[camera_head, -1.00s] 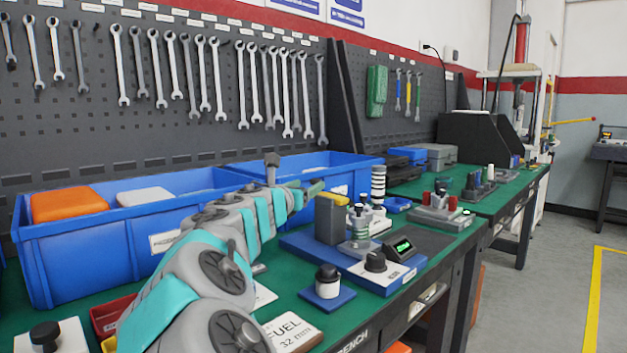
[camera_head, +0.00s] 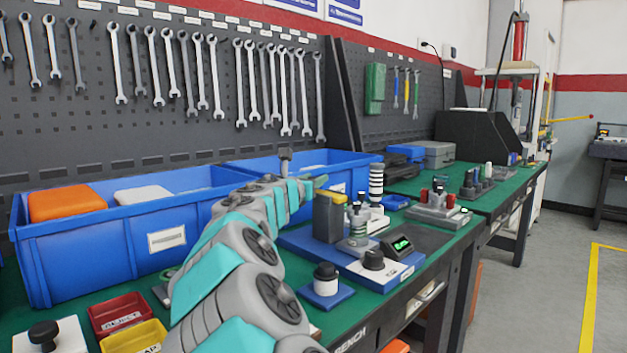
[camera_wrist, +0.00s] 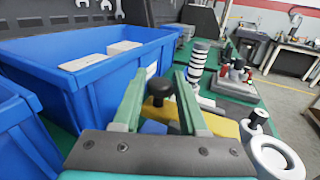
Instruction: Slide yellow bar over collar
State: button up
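The yellow bar (camera_head: 330,197) lies along the top of a dark upright block on the blue plate. Beside it on the right stands a ringed fixture (camera_head: 358,225) with small posts; I cannot tell which part is the collar. My gripper (camera_head: 318,181) is behind and left of the block, at about the height of its top. In the wrist view its two green fingers (camera_wrist: 160,78) are apart, with a black knob (camera_wrist: 159,88) showing between them. I see no contact with the knob. A yellow surface (camera_wrist: 225,127) shows right of the right finger.
Blue bins (camera_head: 90,240) stand along the back, left of and behind my gripper. A black-and-white ringed column (camera_head: 377,185) stands right of the block.

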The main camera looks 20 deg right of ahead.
grip_shut()
dwell(1.0)
